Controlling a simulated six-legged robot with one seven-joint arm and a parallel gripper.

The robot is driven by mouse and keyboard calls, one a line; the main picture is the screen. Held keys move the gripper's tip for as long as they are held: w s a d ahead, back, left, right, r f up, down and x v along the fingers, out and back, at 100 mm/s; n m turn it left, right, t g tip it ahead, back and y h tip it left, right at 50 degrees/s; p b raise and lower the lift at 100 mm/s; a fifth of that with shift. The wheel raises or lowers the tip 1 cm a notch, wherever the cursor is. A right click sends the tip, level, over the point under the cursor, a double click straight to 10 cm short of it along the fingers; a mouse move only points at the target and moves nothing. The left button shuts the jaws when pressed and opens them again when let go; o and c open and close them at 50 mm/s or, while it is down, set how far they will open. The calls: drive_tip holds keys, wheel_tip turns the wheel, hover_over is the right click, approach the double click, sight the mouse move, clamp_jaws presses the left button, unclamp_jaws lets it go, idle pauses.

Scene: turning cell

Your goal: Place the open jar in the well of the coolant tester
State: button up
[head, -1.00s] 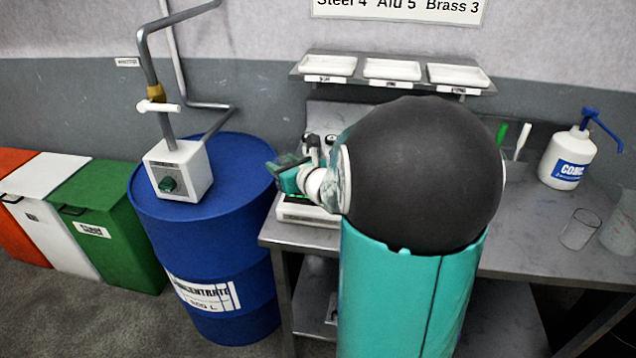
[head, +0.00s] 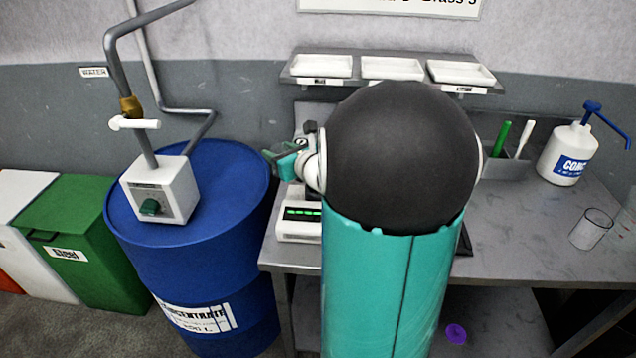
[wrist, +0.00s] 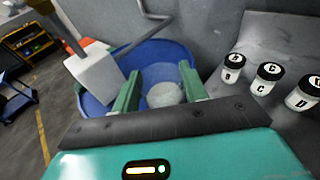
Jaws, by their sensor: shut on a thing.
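My gripper (head: 284,160) is beside the large dark ball-shaped joint of my arm, over the left end of the bench. In the wrist view its two teal fingers (wrist: 160,92) are shut on a pale, translucent round thing, which looks like the open jar (wrist: 165,95). The blue drum shows behind it. The jar cannot be made out in the head view. The coolant tester seems to be the white box with a green lit display (head: 300,213) at the bench's left end, below my gripper. Its well is hidden, and my arm covers part of the box.
A blue concentrate drum (head: 243,205) with a white pump box (head: 160,190) stands left of the bench. Lidded jars marked B (wrist: 233,68), C (wrist: 266,78) and D (wrist: 304,94) show right of my gripper. A pump bottle (head: 566,152) and glass beaker (head: 591,229) stand on the bench's right.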

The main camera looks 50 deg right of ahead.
drive_tip(key=s+d+f, duration=0.1)
drive_tip(key=d+f, duration=0.1)
drive_tip(key=d, duration=0.1)
drive_tip(key=s+d+f, duration=0.2)
drive_tip(key=d+f, duration=0.1)
drive_tip(key=s+d+f, duration=0.1)
drive_tip(key=d+f, duration=0.2)
drive_tip(key=shift+s+d, duration=0.15)
drive_tip(key=shift+s, duration=0.1)
drive_tip(key=shift+d+f, duration=0.15)
drive_tip(key=shift+f, duration=1.7)
drive_tip(key=o, duration=1)
drive_tip(key=shift+o, duration=0.2)
